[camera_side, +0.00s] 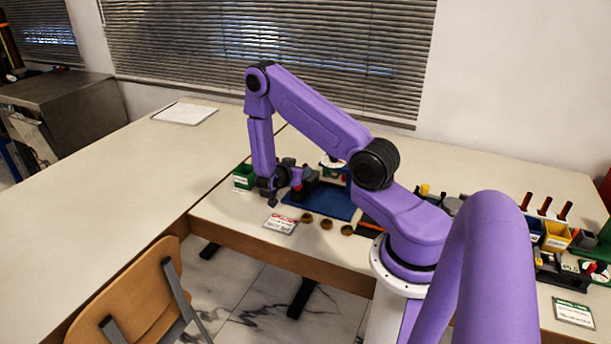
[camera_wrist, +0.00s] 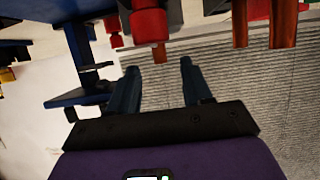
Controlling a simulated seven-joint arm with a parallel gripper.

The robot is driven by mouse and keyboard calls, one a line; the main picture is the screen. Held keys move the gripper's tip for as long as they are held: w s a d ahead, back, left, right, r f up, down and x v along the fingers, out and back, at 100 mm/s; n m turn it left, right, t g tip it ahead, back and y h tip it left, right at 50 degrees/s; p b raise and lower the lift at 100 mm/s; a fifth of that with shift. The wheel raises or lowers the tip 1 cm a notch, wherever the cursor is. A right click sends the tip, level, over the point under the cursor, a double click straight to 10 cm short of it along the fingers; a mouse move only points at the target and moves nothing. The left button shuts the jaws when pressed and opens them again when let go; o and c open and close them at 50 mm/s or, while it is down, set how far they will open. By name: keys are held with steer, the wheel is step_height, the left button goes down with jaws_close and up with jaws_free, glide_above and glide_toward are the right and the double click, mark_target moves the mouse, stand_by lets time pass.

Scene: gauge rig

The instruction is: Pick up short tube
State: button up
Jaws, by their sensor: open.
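My gripper (camera_side: 273,199) is low over the table, beside the left end of the blue mat (camera_side: 328,202). In the wrist view its two dark fingers (camera_wrist: 160,82) stand apart with nothing between them. That view looks upside down. Several copper-coloured tubes (camera_wrist: 283,25) hang in from its top edge, and a shorter copper end (camera_wrist: 160,54) shows just beyond the fingers. A red cylinder (camera_wrist: 150,28) is close by it. I cannot tell which one is the short tube. In the side view several red-brown upright tubes (camera_side: 545,205) stand far right, away from my gripper.
A green bin (camera_side: 244,176) stands left of my gripper. A label card (camera_side: 281,223) and several brown round pieces (camera_side: 326,223) lie along the front edge. Blue and yellow bins (camera_side: 557,236) are at the right. The left table is mostly clear.

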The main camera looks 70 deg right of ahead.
steer(key=shift+x, duration=3.25)
steer(key=shift+a+f, duration=0.1)
steer(key=shift+f, duration=0.1)
steer(key=shift+c, duration=0.3)
jaws_close()
